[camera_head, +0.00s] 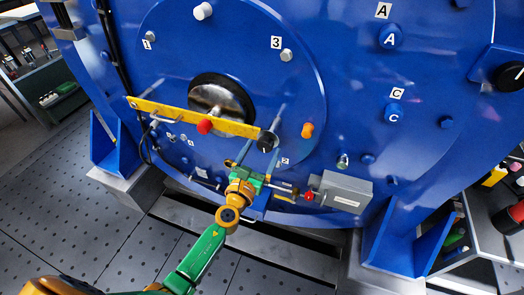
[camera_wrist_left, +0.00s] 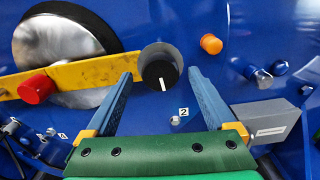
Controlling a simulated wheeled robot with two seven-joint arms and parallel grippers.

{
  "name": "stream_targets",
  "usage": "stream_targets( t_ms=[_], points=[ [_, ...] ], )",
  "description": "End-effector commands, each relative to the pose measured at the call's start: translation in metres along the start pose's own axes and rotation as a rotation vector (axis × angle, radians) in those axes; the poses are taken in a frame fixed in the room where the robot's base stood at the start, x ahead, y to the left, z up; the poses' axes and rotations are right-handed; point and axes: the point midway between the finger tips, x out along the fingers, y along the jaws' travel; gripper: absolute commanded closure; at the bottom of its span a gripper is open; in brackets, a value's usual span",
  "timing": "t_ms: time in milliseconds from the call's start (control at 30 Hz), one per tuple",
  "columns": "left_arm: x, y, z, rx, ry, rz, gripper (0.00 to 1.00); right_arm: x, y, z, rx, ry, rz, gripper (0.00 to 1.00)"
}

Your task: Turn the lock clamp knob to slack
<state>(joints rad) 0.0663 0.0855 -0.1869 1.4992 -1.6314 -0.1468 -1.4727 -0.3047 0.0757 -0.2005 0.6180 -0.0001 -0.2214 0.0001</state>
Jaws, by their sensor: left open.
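The lock clamp knob (camera_head: 267,140) is a round black knob at the right end of a yellow bar (camera_head: 185,114) on the big blue motor face. In the left wrist view the knob (camera_wrist_left: 160,68) shows a short white line on its lower half, nearly upright. My left gripper (camera_head: 251,160) is open just below and in front of the knob in the head view. In the left wrist view its two blue fingers (camera_wrist_left: 159,88) stand either side of the knob, with visible gaps and nothing held. My right gripper is out of view.
A red knob (camera_head: 205,126) sits on the bar before a silver shaft hub (camera_head: 222,98). An orange knob (camera_head: 307,130) is right of the clamp knob. A grey box (camera_head: 340,190) is lower right. Another black knob (camera_head: 510,76) is at the far right.

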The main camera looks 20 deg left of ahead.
Motion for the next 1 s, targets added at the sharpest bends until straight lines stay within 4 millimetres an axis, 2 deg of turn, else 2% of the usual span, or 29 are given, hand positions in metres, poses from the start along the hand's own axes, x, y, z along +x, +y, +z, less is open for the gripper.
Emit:
stream_targets(
  t_ms=[167,200,500,767,1000],
  points=[
    [0.0009,0.0000,-0.0001,-0.001,0.001,0.000,0.11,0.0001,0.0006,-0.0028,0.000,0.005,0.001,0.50],
    [0.0008,0.0000,-0.0001,-0.001,0.001,0.000,0.13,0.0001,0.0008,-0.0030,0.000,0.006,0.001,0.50],
    [0.0005,0.0001,-0.0003,-0.001,0.001,0.000,0.94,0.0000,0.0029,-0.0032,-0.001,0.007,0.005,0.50],
    [0.0005,0.0002,-0.0006,-0.031,0.001,0.001,0.96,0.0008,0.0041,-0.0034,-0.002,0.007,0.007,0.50],
    [0.0004,0.0001,-0.0012,-0.164,0.001,0.001,0.96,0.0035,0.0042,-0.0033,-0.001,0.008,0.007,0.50]
  ],
)
